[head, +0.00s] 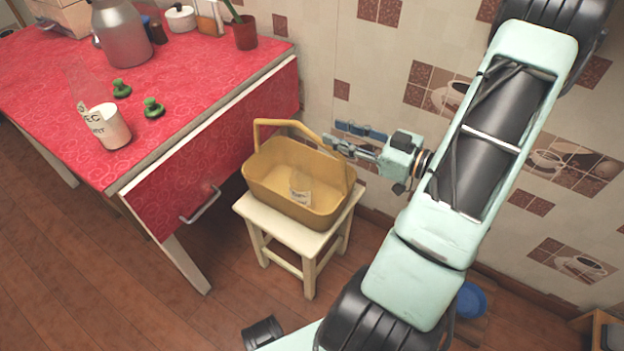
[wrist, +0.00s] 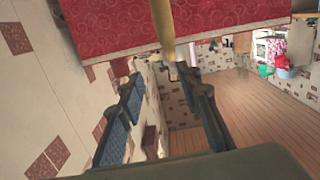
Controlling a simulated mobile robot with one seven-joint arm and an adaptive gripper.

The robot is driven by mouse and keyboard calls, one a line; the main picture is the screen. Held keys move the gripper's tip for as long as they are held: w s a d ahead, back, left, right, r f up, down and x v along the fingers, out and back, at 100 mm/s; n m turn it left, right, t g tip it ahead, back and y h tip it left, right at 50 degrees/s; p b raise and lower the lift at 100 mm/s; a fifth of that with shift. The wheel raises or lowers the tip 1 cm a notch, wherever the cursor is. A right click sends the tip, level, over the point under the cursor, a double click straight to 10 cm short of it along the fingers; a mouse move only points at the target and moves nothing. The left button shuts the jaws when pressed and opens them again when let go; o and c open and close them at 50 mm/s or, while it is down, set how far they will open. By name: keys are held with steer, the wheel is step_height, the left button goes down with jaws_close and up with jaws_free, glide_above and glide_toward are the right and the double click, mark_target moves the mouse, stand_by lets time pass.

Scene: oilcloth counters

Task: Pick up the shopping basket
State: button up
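The yellow shopping basket (head: 265,178) stands on a small white stool beside the red-covered table. Its arched handle (head: 290,124) is raised. A clear labelled container (head: 300,188) is inside it. My gripper (head: 331,137) is at the right part of the handle, above the basket's back right side. In the wrist view my gripper (wrist: 158,75) has its two dark fingers spread apart, with blue pads showing on the left one. The yellow handle (wrist: 163,28) comes down from the top towards the gap at the fingertips. I cannot tell whether it touches a finger.
The white stool (head: 310,238) stands close to the tiled wall. The red table (head: 180,75) at left holds a metal can (head: 122,38), a white cup (head: 110,126), green objects (head: 153,107) and a plant pot (head: 245,35).

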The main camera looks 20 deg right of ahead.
mark_target(302, 126)
steer(key=shift+s+a+f+t+y, duration=0.25)
steer(key=shift+a+f+t+y, duration=0.1)
steer(key=shift+a, duration=0.4)
steer(key=b+x, duration=0.3)
steer(key=x, duration=0.7)
steer(key=shift+w+a, duration=0.2)
steer(key=shift+a, duration=0.05)
steer(key=shift+r, duration=0.1)
jaws_close()
